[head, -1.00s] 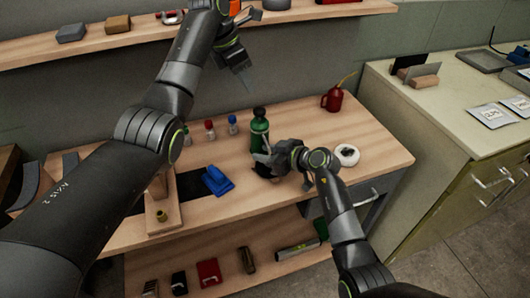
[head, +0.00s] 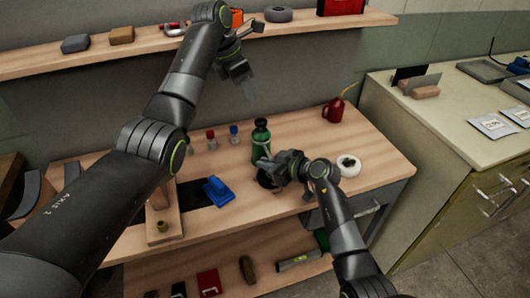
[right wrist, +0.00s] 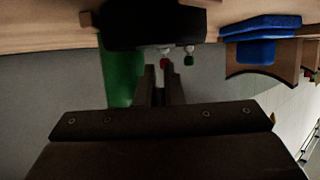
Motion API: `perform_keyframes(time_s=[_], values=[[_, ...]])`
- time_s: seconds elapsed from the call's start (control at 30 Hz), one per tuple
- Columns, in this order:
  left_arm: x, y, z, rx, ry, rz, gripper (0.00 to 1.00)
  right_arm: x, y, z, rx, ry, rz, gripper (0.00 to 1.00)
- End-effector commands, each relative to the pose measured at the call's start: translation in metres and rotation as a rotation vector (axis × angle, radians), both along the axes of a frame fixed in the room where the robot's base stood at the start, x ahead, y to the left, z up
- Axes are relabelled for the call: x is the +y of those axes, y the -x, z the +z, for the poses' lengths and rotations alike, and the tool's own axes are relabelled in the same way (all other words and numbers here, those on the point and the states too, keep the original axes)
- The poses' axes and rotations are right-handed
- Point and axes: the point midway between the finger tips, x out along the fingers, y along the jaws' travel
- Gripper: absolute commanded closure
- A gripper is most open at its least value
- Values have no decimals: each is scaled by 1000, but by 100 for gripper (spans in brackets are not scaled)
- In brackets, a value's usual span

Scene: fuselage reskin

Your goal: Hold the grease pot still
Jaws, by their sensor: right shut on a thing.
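The grease pot (head: 267,180) looks like a small dark round pot on the wooden workbench, in front of the green bottle, mostly hidden by my right gripper. In the right wrist view a dark body (right wrist: 150,27), apparently the pot, fills the top middle, beyond the fingers. My right gripper (head: 268,165) is at the pot and shut on it; its two fingers (right wrist: 160,82) stand close together in the wrist view. My left gripper (head: 247,90) hangs high above the back of the bench, away from the pot. Its finger gap is not clear.
The green bottle (head: 260,142) stands just behind the pot. A blue tool (head: 217,190) lies to the left, and a white round dish (head: 348,164) to the right. A red oil can (head: 334,109) stands at the back right. Small capped bottles (head: 233,133) stand behind.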

Motion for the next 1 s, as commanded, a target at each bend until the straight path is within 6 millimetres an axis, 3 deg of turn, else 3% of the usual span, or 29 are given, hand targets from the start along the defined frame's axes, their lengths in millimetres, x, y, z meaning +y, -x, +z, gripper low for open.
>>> perform_keyframes(time_s=[0.03,0.27,1.0], values=[[0,0,0,0,0,-1,70,0,0,0,1,1,0,100],[-3,-1,-2,-60,-31,-112,100,0,0,0,1,1,0,100],[-25,-10,-10,-539,-457,-1176,100,0,0,-1,1,1,0,100]])
